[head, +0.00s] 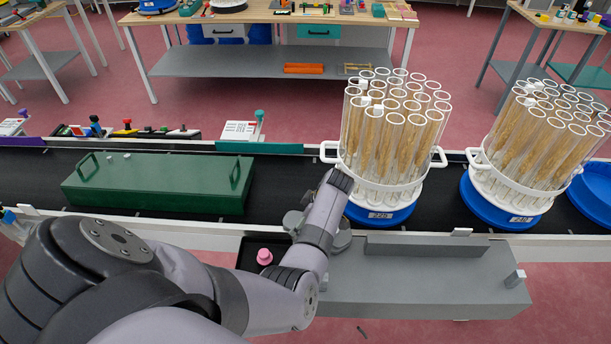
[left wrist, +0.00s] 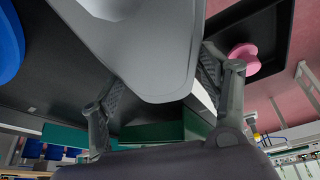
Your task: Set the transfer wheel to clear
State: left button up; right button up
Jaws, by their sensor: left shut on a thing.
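The transfer wheel (head: 342,238) is a grey lobed part on the grey machine, in front of the conveyor in the head view. My left forearm and wrist cover much of it, so I cannot read its setting. In the left wrist view a large rounded grey lobe of the wheel (left wrist: 150,45) reaches between the fingers. My left gripper (left wrist: 158,82) is shut on this lobe, with one finger on each side. In the head view its fingertips are hidden by my arm. My right gripper is in neither view.
A black tray with a pink knob (head: 265,257) lies left of the wheel. Behind, the dark conveyor carries a green lidded box (head: 160,183) and two tube racks of wheat ears (head: 395,150) (head: 535,155) on blue bases. The nearer rack stands close to my wrist.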

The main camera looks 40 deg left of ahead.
pick_arm(q)
jog(key=shift+w+r, duration=0.1)
jog(key=shift+w, duration=0.1)
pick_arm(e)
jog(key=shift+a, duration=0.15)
pick_arm(q)
jog(key=o, duration=1.3)
jog(key=shift+o, duration=0.8)
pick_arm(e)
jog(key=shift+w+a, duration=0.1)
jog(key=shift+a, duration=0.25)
pick_arm(q)
notch_tip(320, 180, up, 10)
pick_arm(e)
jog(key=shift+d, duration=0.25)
